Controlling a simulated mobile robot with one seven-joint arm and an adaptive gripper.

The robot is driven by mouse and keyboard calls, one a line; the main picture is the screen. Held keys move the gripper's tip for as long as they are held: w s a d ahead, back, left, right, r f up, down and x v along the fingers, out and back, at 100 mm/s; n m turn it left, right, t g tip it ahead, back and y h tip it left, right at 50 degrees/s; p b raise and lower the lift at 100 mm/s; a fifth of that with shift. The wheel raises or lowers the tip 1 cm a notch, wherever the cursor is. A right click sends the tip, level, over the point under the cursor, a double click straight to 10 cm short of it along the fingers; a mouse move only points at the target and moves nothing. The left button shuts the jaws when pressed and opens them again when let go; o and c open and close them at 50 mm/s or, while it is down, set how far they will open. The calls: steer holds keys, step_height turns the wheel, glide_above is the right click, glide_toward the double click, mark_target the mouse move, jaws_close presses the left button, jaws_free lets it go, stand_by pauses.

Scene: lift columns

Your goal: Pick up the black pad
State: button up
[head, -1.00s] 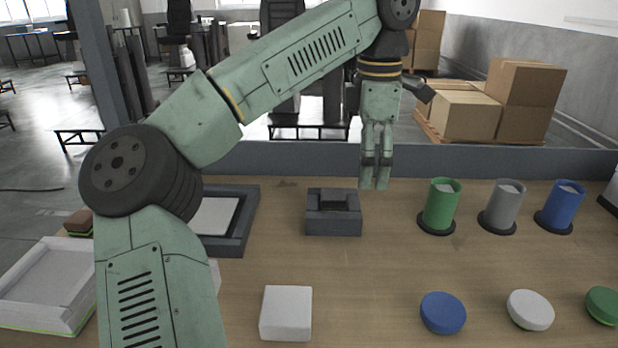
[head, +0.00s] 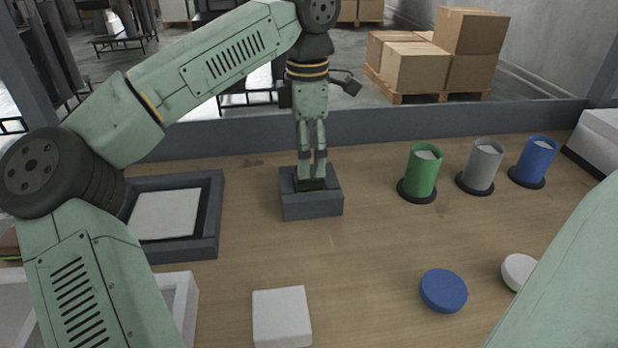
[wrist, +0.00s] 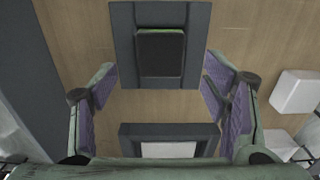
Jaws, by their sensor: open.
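The black pad (wrist: 160,52) has a thin green edge and sits in a dark grey block-shaped holder (wrist: 122,45). In the head view the holder (head: 312,207) stands mid-table, and the pad is mostly hidden behind my fingers. My gripper (head: 312,181) points down over the holder, with its fingertips close to the pad. In the wrist view my gripper (wrist: 160,88) is open and empty, its fingers spread wide left and right. The pad lies toward the top of that view, ahead of the fingers. I cannot tell whether the fingertips touch anything.
A dark tray with a white panel (head: 165,213) lies left of the holder. A white block (head: 281,317) and a blue disc (head: 443,290) lie in front. Green (head: 421,171), grey (head: 482,166) and blue (head: 535,160) cups stand at right. Bare table lies between.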

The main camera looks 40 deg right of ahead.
mark_target(309, 181)
steer(key=shift+a+f+p, duration=0.15)
steer(key=shift+f+p, duration=0.15)
steer(key=shift+f, duration=1.6)
steer(key=shift+c, duration=0.5)
steer(key=c, duration=1.1)
